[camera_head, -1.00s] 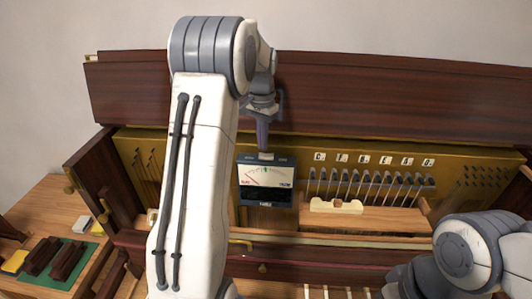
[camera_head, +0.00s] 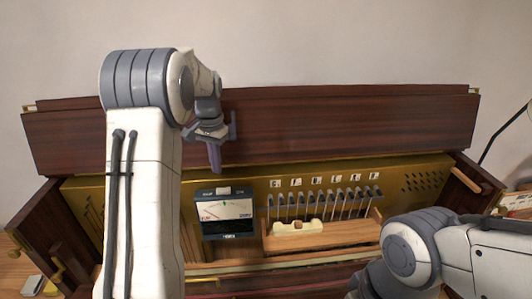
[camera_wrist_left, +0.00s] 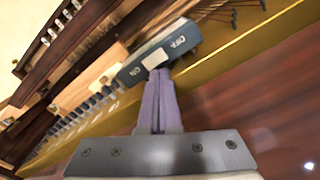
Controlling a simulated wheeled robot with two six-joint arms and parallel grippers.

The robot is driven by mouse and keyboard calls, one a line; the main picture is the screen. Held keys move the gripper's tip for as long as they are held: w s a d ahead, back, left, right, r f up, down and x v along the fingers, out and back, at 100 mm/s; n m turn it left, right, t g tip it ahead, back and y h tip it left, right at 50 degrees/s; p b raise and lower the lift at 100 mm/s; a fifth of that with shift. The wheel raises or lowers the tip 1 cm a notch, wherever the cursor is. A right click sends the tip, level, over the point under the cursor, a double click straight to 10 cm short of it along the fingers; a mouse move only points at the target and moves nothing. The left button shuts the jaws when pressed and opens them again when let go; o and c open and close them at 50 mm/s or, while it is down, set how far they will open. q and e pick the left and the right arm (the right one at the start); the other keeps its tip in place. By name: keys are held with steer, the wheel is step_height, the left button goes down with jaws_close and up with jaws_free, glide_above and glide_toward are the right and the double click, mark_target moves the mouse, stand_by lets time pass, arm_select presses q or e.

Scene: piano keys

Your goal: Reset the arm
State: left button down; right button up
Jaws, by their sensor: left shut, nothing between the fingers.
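My left gripper (camera_head: 215,168) is shut and empty, with its purple fingers pointing down just above the top edge of the meter. The meter (camera_head: 225,214) is a dark box with a white dial, standing in the open piano. In the left wrist view the shut fingertips (camera_wrist_left: 158,76) lie close to a white switch (camera_wrist_left: 155,59) between the ON and OFF labels on the meter's top (camera_wrist_left: 172,47). I cannot tell whether they touch. My right arm comes in at the lower right, and its gripper is out of view.
The piano's dark wooden panel (camera_head: 340,125) rises behind my left gripper. A row of hammers (camera_head: 325,203) with note labels above stands right of the meter. A cream-coloured block (camera_head: 298,228) lies in front of the hammers. A gold plate (camera_head: 430,178) runs behind them.

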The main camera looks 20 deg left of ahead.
arm_select(q)
steer(key=shift+d, duration=0.1)
steer(key=s+d+f+m+b, duration=0.2)
steer(key=s+d+b, duration=0.15)
steer(key=d, duration=0.75)
steer(key=s+d+f+m+b, duration=0.1)
steer(key=s+d+f+b, duration=0.3)
steer(key=d, duration=0.6)
steer(key=s+d+f+m+b, duration=0.1)
steer(key=s+d+f, duration=0.3)
steer(key=s, duration=0.7)
steer(key=s+d+f+m+h+b, duration=0.1)
steer(key=s+d, duration=0.4)
steer(key=s, duration=0.6)
step_height(320, 180, down, 3)
steer(key=m+b, duration=0.1)
steer(key=b, duration=0.1)
steer(key=shift+s+r+b, duration=0.15)
steer(key=shift+s+b, duration=0.15)
steer(key=shift+b, duration=0.1)
